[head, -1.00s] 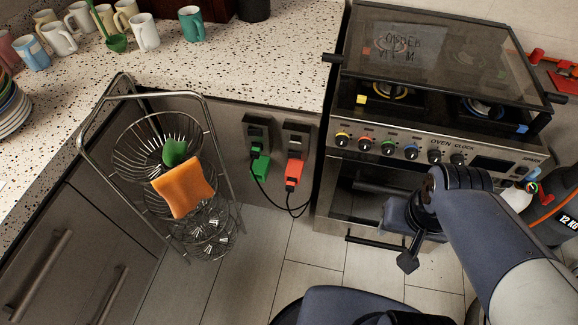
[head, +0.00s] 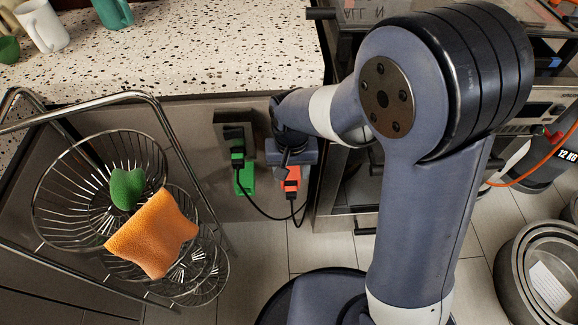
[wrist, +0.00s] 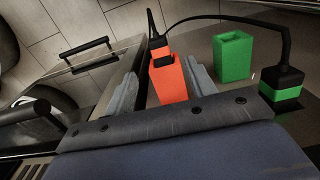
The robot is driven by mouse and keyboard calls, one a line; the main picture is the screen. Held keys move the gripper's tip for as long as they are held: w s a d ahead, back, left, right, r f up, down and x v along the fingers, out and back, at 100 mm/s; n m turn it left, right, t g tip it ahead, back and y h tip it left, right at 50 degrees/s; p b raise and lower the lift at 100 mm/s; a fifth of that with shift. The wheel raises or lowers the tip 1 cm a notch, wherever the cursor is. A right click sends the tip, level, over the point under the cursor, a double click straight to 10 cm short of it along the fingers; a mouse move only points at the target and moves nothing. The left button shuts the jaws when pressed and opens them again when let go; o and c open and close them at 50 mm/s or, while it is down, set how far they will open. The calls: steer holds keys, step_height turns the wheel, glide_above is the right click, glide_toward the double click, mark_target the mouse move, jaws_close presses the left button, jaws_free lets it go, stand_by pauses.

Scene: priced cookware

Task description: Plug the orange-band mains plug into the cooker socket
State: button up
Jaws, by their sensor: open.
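The orange-band mains plug (wrist: 157,46) is black with an orange band and a black cord, at the dark-mouthed end of an orange box (wrist: 170,82). I cannot tell whether it sits inside. My gripper (wrist: 164,74) is open, with one finger on each side of the orange box; contact is unclear. In the head view my gripper (head: 293,158) is in front of the right wall unit and hides most of it; orange (head: 291,178) shows below it. I cannot make out the cooker socket's face.
A green-band plug (wrist: 283,84) is beside an empty green box (wrist: 233,57); its black cord loops to the orange-band plug. A wire basket rack (head: 85,205) holding an orange cloth-like item (head: 152,232) stands left. The oven and its handle (wrist: 84,48) are close by.

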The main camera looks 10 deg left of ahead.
mark_target(291, 191)
step_height(291, 191, down, 9)
steer(key=shift+f+b, duration=0.2)
steer(key=shift+b, duration=0.9)
steer(key=shift+c, duration=0.5)
jaws_close()
steer(key=s+d, duration=0.1)
steer(key=s, duration=0.5)
steer(key=shift+d, duration=0.25)
stand_by(0.4)
steer(key=shift+r, duration=0.1)
